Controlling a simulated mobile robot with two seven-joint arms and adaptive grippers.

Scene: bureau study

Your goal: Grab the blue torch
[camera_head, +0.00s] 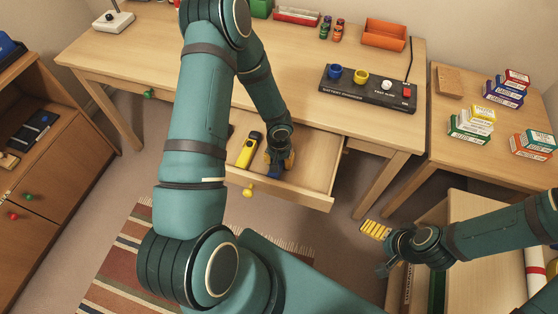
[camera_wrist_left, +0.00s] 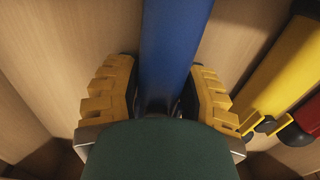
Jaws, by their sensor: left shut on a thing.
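The blue torch (camera_wrist_left: 172,50) lies in the open desk drawer (camera_head: 302,189). In the left wrist view its body runs up between the two yellow ridged fingers of my left gripper (camera_wrist_left: 160,100), which is shut on it. In the head view the left gripper (camera_head: 281,160) is down inside the drawer, and only a small part of the blue torch (camera_head: 274,173) shows. My right gripper (camera_head: 379,250) is open and empty, low at the right, away from the drawer.
A yellow torch (camera_head: 249,149) lies left of the blue one in the drawer, close to the gripper. The drawer walls surround both. A black switch panel (camera_head: 367,92) stands on the desk above. Small boxes (camera_head: 470,125) stand on the side table.

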